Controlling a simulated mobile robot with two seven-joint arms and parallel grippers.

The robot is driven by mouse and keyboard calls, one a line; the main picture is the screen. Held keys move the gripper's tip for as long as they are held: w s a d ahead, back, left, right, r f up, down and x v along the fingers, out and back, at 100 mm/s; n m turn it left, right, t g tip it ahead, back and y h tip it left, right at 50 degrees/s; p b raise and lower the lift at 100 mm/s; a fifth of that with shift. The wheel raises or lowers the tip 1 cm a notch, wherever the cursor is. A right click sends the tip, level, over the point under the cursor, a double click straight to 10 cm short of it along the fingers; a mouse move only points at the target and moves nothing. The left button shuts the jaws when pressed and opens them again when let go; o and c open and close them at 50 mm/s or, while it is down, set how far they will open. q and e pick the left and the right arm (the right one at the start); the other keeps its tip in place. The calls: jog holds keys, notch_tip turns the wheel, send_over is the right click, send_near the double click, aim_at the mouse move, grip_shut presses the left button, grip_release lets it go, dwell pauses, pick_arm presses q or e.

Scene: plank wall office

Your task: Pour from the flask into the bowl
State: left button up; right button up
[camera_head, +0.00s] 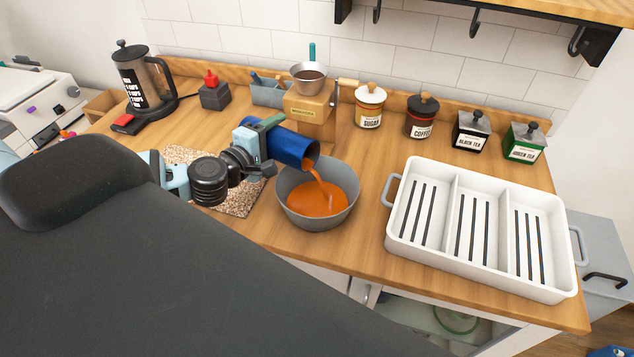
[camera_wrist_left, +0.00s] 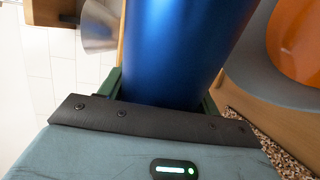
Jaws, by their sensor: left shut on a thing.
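A blue flask (camera_head: 287,146) lies tilted toward the right, its open mouth over the grey bowl (camera_head: 283,197). An orange stream runs from its mouth into the bowl, where orange liquid (camera_head: 318,200) covers the bottom. My left gripper (camera_head: 262,138) is shut around the flask's body, up and to the left of the bowl. In the left wrist view the flask (camera_wrist_left: 180,45) fills the middle between the fingers, and the bowl (camera_wrist_left: 262,88) with orange liquid shows at the right. My right gripper is not in view.
A speckled mat (camera_head: 240,203) lies left of the bowl. A white three-part tray (camera_head: 392,232) stands right. Behind are a wooden grinder (camera_head: 310,106), a sugar jar (camera_head: 369,108), a coffee jar (camera_head: 421,118) and tea tins (camera_head: 470,133). A black press (camera_head: 143,80) stands back left.

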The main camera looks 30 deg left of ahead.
pick_arm(q)
jog(key=shift+r, duration=0.1)
jog(key=shift+d+r+m, duration=0.2)
jog(key=shift+r+m, duration=0.25)
jog(key=shift+m, duration=0.05)
dwell(0.6)
